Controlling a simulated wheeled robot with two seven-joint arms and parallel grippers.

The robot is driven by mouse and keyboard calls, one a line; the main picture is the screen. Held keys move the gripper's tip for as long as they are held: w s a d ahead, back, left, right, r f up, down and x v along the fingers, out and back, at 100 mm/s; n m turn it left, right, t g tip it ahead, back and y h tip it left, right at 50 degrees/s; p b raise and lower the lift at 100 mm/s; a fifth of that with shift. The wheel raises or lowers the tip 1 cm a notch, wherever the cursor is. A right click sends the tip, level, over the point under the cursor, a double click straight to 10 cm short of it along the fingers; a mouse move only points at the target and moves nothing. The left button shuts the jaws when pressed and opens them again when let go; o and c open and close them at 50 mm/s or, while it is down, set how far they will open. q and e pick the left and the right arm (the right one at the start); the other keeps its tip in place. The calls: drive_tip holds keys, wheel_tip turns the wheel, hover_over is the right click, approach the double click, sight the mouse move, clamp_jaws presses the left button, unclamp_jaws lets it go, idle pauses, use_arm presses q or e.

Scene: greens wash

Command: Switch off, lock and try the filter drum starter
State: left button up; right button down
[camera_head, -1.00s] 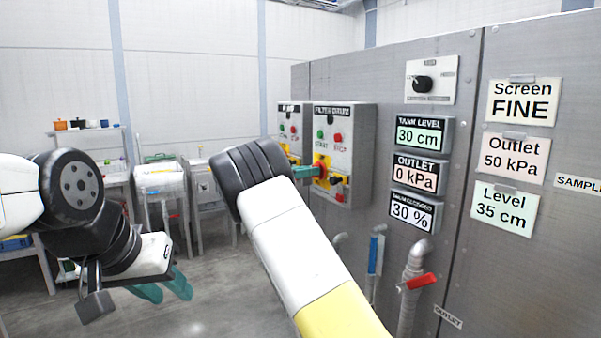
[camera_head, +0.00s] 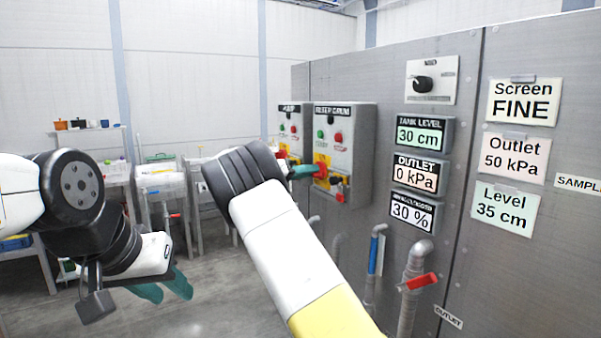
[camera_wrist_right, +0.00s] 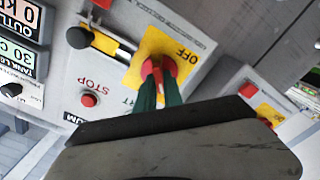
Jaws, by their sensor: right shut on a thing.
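The filter drum starter (camera_head: 350,125) is a grey box on the panel, with a green start button, a red stop button (camera_head: 338,136) and a red rotary handle (camera_head: 321,169) on a yellow plate. My right gripper (camera_head: 305,171) is shut on the red handle. In the right wrist view its green fingers (camera_wrist_right: 158,92) hold the handle (camera_wrist_right: 163,66) beside the word OFF; the fingers partly hide it. A black and yellow fitting (camera_wrist_right: 95,41) sits beside the plate, with red below it in the head view (camera_head: 339,196). My left gripper (camera_head: 166,284) is open and empty at lower left.
A second starter box (camera_head: 292,122) stands just left of the filter drum one. Right are a selector knob (camera_head: 423,84), displays and cards. Below are pipes with a blue valve handle (camera_head: 373,256) and a red one (camera_head: 422,281). Benches stand behind; open floor lies between.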

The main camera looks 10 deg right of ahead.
drive_tip(key=shift+f+n, duration=0.15)
drive_tip(key=shift+n, duration=2.15)
drive_tip(key=shift+f+n, duration=0.1)
drive_tip(key=shift+n, duration=2.2)
drive_tip(key=c, duration=1.5)
unclamp_jaws()
drive_tip(key=v, duration=0.8)
